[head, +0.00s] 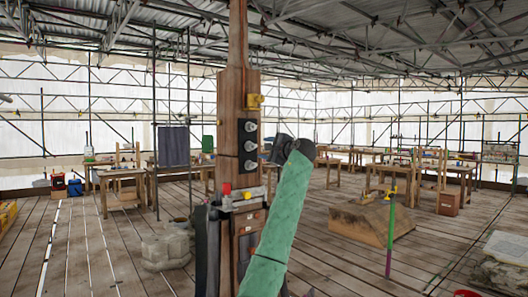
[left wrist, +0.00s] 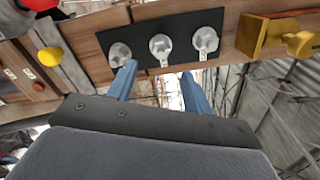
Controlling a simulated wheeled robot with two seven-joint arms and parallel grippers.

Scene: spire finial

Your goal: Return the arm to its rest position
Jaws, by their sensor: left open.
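My left arm (head: 275,230), in a green sleeve, rises in front of the wooden spire post (head: 232,100) in the head view. Its dark left gripper (head: 283,150) is near the post's right side, by a black plate (head: 245,138) with metal knobs. In the left wrist view two blue fingers of the left gripper (left wrist: 158,71) stand apart, with nothing between them. The black plate with three metal knobs (left wrist: 160,45) lies just beyond the fingertips; I cannot tell if they touch it. My right gripper is not in view.
A yellow bracket (head: 254,100) juts from the post above the plate. A red button (head: 227,188) sits lower down. A stone block (head: 166,251) is on the floor at left. A wooden wedge (head: 368,222) and a green and purple pole (head: 390,238) stand at right. Workbenches line the back.

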